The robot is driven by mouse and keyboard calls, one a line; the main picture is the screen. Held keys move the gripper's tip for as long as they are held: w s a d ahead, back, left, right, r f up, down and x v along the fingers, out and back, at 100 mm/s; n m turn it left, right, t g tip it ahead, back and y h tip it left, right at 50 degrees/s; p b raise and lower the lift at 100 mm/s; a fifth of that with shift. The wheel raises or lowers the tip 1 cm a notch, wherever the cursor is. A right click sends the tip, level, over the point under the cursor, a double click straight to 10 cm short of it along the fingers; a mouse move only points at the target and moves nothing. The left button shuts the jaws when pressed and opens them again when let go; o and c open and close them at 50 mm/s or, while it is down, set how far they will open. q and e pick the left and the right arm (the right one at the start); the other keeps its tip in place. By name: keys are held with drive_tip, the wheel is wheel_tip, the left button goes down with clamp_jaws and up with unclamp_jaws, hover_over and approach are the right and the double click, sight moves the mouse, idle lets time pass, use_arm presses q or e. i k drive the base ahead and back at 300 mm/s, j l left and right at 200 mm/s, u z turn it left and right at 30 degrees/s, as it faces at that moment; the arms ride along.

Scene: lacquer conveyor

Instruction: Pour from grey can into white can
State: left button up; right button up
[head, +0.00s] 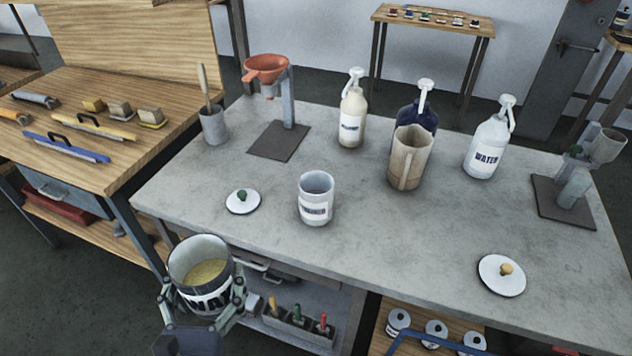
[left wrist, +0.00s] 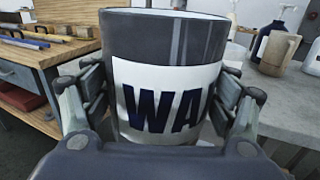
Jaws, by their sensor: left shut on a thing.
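The grey can (head: 186,292) has a white label and holds a yellowish liquid (head: 205,272). My left gripper (head: 207,312) is shut on it and holds it upright in front of the table's front left edge. In the left wrist view the can (left wrist: 165,40) fills the middle, with the left gripper's fingers (left wrist: 160,100) on both sides of it. My right gripper is not in view.
On the grey table (head: 400,255) stand a beige jug (head: 410,165), pump bottles (head: 352,118), a funnel stand (head: 287,105) and a brush cup (head: 213,126). The table's front middle is clear.

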sight(316, 188)
drive_tip(key=i+j+z, duration=0.15)
drive_tip(key=j+z, duration=0.2)
drive_tip(key=j, duration=0.2)
drive_tip(key=i+j+z, duration=0.1)
drive_tip(key=j+z, duration=0.25)
drive_tip(key=j, duration=0.15)
